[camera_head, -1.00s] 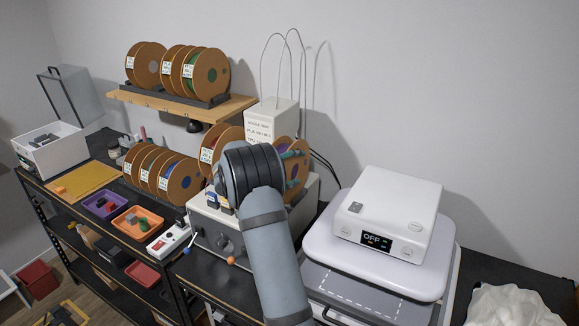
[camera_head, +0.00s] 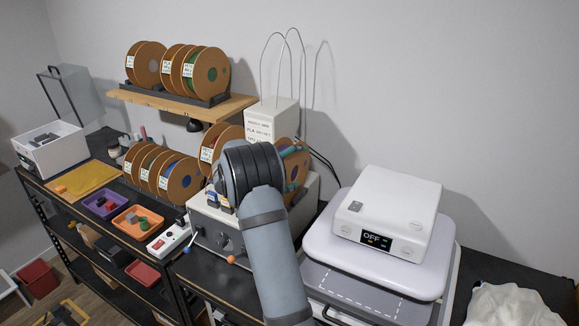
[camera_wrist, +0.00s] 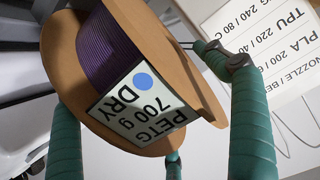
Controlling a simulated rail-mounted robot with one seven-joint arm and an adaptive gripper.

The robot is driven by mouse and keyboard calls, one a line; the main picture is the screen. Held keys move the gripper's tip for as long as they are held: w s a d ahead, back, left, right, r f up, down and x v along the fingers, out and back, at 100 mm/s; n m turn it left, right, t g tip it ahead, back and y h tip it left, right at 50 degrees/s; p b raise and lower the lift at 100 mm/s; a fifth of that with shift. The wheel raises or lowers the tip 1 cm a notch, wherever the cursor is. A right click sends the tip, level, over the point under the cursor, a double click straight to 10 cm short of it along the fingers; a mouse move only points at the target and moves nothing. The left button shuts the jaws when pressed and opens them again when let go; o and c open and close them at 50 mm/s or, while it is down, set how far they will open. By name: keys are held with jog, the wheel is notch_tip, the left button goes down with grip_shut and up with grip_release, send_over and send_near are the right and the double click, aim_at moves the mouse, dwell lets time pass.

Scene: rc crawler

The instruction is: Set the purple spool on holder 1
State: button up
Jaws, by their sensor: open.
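The purple spool (camera_wrist: 103,48) has brown flanges, purple filament and a white label reading PETG 700 g DRY with a blue dot. It fills the middle of the wrist view, tilted. My gripper (camera_wrist: 150,100) is open, with teal fingers on either side of the spool and another below it. Whether any finger touches it, I cannot tell. In the head view the spool's brown flange (camera_head: 300,162) shows at the right of my wrist, above the beige machine (camera_head: 210,232). My wrist hides most of it. I cannot make out holder 1 or whether the spool rests on it.
A brown spool (camera_head: 213,147) stands close to the left of my wrist. A white box with printed text (camera_head: 271,120) and thin tubes stands behind. Several spools fill the wooden shelf (camera_head: 238,107) and the bench below.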

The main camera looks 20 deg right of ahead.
aim_at(290, 156)
jog(key=b+v, duration=0.2)
jog(key=v, duration=1)
jog(key=shift+d+f, duration=0.15)
jog(key=p+x, duration=0.2)
jog(key=x, duration=0.9)
jog(key=shift+w+d, duration=0.15)
jog(key=shift+w+d+p, duration=0.2)
jog(key=shift+w+p, duration=0.05)
jog(key=shift+p, duration=0.05)
jog(key=shift+s+r, duration=0.15)
jog(key=shift+r, duration=1.3)
jog(key=shift+a+f, duration=0.1)
